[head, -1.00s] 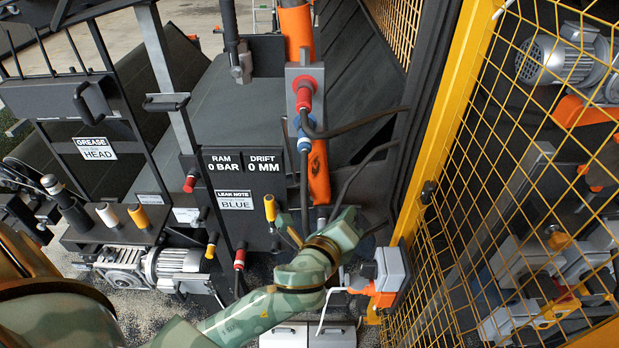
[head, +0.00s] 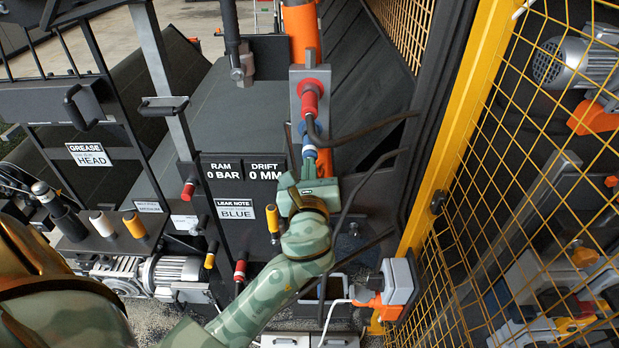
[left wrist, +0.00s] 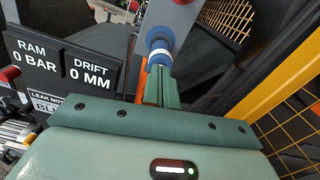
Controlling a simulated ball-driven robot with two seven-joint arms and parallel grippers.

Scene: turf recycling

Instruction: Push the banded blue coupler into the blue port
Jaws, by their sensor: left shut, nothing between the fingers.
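The banded blue coupler (head: 309,151), blue with a white band, is at the lower end of the grey port block. It also shows in the left wrist view (left wrist: 159,58). My right gripper is not in view.
A sign panel (head: 243,172) stands to the left. A yellow mesh fence (head: 500,200) closes off the right side.

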